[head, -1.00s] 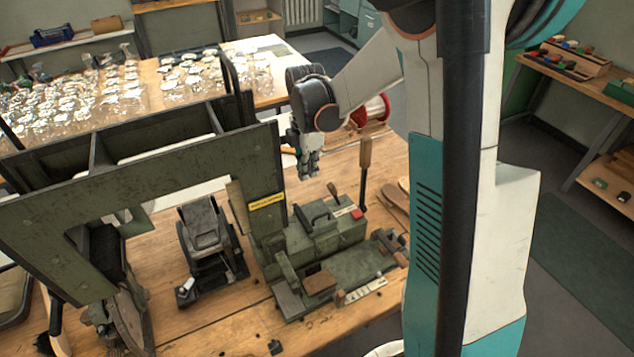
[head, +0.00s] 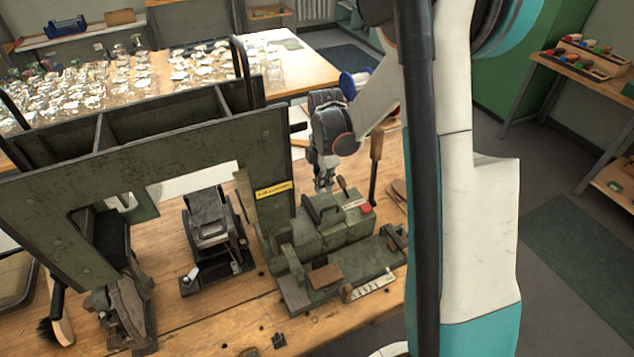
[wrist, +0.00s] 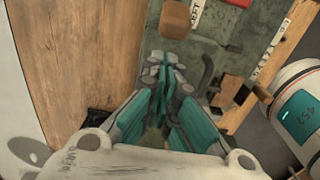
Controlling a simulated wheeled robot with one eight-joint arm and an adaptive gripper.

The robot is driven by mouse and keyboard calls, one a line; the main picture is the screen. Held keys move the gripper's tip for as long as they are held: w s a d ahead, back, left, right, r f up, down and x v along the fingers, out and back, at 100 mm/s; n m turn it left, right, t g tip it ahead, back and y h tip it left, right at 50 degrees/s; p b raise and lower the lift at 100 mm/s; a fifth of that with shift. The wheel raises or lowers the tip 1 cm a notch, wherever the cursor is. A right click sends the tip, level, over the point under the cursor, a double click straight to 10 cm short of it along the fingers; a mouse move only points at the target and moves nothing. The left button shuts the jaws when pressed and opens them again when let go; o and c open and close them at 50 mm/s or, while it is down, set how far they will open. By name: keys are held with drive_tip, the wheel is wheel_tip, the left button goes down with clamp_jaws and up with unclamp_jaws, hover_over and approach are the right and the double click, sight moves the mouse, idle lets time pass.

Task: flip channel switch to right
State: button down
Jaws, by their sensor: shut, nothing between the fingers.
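The green metal box (head: 335,232) of the bench machine carries a small brown-tipped lever (head: 342,184), which looks like the channel switch. A brown knob (wrist: 175,18) beside a red-and-white label shows at the top of the wrist view and seems to be the same lever. Which side it leans to I cannot tell. My gripper (head: 324,186) is shut and empty, pointing down just above the back of the box, left of the lever. In the wrist view my gripper's closed fingertips (wrist: 165,65) are below the knob, with a visible gap in the picture.
A dark curved handle (head: 318,207) and a red button (head: 366,208) are also on the box. A tall wooden-handled lever (head: 376,160) stands to the right. A green upright frame (head: 200,145) stands close on the left. Glassware (head: 130,75) covers the table behind.

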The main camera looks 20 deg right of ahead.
sight(343, 177)
drive_tip(key=shift+d+r, duration=0.35)
drive_tip(key=shift+d, duration=0.5)
drive_tip(key=shift+d+r, duration=0.45)
drive_tip(key=shift+d, duration=0.4)
drive_tip(key=shift+d+r, duration=0.25)
drive_tip(key=shift+d, duration=0.5)
drive_tip(key=shift+d+r, duration=0.2)
drive_tip(key=shift+d, duration=0.55)
drive_tip(key=shift+a, duration=0.1)
drive_tip(key=shift+r, duration=0.1)
drive_tip(key=shift+r+p, duration=0.4)
drive_tip(key=shift+r, duration=0.35)
